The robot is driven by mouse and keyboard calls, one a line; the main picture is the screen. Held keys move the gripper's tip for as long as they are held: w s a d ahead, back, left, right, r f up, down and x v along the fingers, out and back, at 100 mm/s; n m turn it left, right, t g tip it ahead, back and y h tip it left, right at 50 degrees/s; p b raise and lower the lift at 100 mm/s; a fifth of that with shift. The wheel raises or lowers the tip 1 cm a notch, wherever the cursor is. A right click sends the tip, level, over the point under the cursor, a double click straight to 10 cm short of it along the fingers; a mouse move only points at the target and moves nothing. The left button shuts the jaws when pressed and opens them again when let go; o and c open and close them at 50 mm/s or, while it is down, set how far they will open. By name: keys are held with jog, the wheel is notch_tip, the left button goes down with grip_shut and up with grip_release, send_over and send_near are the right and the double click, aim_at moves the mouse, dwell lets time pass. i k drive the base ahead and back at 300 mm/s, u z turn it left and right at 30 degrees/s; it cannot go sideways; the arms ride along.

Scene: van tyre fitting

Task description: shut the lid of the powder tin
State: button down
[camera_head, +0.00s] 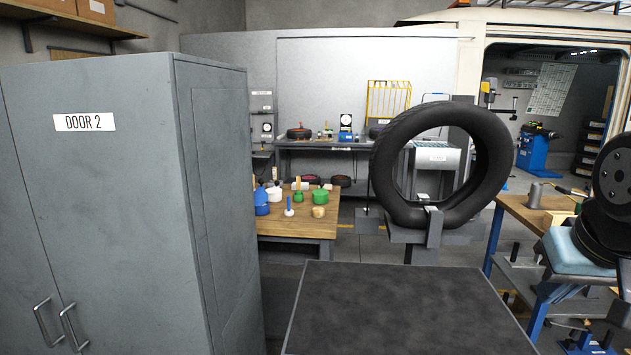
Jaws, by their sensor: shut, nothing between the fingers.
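I cannot pick out the powder tin for certain. Several small containers stand on the wooden-topped table: a blue container (261,203), a white pot (274,194), green pots (320,196) and a pale wooden-coloured tub (318,212). A small grey cylinder (534,195) stands on the wooden bench at the right. These are too small to tell whether any has an open lid. My gripper is not in view.
A tall grey cabinet marked DOOR 2 (130,200) fills the left and hides part of the table (300,227). A large tyre (385,160) stands upright on a stand. A dark flat surface (400,310) lies in front. The wooden bench (520,212) is at the right.

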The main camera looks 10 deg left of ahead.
aim_at(262, 196)
jog(key=z, duration=0.2)
jog(key=i, duration=0.2)
jog(key=z, duration=2.1)
jog(key=k, duration=2.55)
jog(key=z, duration=0.75)
jog(key=i, duration=0.1)
jog(key=u, duration=2.7)
